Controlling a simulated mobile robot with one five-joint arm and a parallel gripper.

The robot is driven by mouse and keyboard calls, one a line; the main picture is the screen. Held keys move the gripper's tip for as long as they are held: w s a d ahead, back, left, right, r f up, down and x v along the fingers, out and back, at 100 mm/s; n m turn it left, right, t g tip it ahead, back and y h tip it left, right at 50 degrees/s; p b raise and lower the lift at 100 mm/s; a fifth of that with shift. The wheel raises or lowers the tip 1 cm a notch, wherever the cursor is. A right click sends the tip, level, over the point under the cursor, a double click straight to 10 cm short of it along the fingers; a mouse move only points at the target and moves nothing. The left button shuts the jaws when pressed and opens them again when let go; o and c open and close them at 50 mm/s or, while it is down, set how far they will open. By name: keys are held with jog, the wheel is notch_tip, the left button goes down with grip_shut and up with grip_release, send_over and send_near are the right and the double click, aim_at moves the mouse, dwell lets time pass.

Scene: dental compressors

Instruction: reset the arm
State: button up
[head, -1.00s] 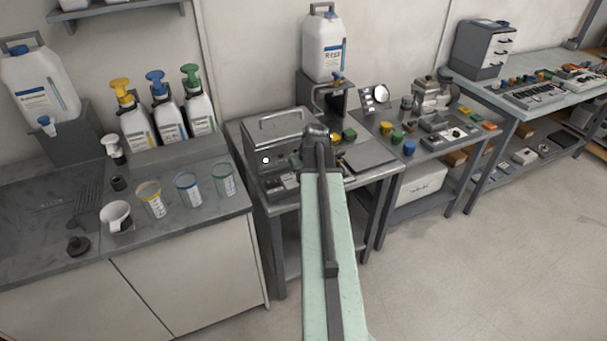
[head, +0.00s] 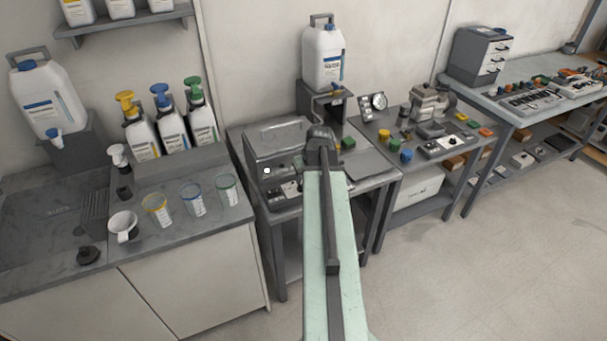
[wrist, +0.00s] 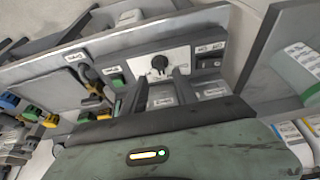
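My arm reaches forward from the bottom centre of the head view, and its dark end overlaps the middle bench. My gripper's fingers are hidden there behind the arm's end. In the wrist view my gripper (wrist: 164,84) shows two dark fingers standing apart, with nothing seen held between them. Beyond the fingers is a panel with a dark knob (wrist: 159,63) on a white plate. A green button (wrist: 117,80) sits to the left of the fingers.
A metal box with a handle (head: 277,146) stands left of my arm's end. A white jug (head: 323,55) stands behind it. The left counter holds several cups, including a white one (head: 123,227), and pump bottles (head: 138,128). Open floor (head: 480,275) lies at right.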

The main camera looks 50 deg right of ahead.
jog(key=shift+v, duration=0.85)
jog(key=w+a+n, duration=0.1)
jog(key=w+a, duration=0.1)
jog(key=a, duration=0.6)
jog(key=w+a+f+g+y, duration=0.1)
jog(key=w+a, duration=0.2)
jog(key=a, duration=0.5)
jog(key=w+a+n+g+y, duration=0.1)
jog(key=w+a, duration=0.2)
jog(key=a, duration=0.6)
jog(key=shift+f+n, duration=0.2)
jog(key=shift+n, duration=0.1)
jog(key=s+a+n+g, duration=0.1)
jog(key=s+a+g, duration=0.1)
jog(key=a, duration=1.8)
jog(key=shift+s+f+n, duration=0.2)
jog(key=shift+n, duration=0.2)
